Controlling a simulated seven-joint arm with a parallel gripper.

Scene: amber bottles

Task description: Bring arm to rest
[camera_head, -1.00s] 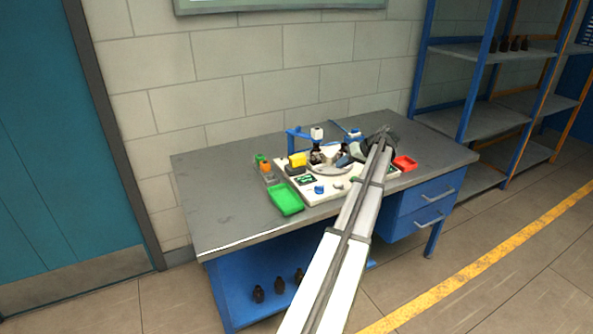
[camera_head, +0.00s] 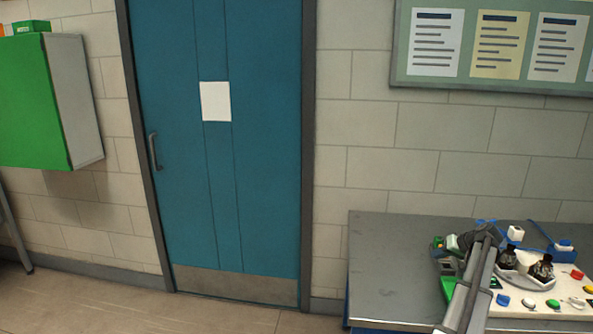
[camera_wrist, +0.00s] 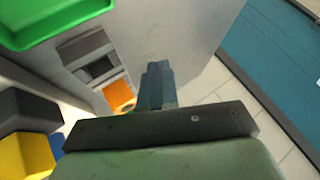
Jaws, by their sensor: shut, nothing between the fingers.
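My arm reaches up from the bottom edge in the head view, over the left part of the white board on the grey table. In the wrist view my gripper (camera_wrist: 155,85) is shut, its fingers together with nothing between them. It is over the grey tabletop (camera_wrist: 185,40), near an orange piece (camera_wrist: 119,95) and a grey holder (camera_wrist: 88,55). In the head view the fingertips are hard to make out. Two dark amber bottles (camera_head: 541,268) (camera_head: 508,257) stand on a round grey plate, right of my arm.
A green tray (camera_wrist: 60,18) lies at the upper left of the wrist view, with a yellow block (camera_wrist: 25,150) below. The table's left part (camera_head: 390,265) is clear. A blue door (camera_head: 235,150) and a green cabinet (camera_head: 35,100) are further left.

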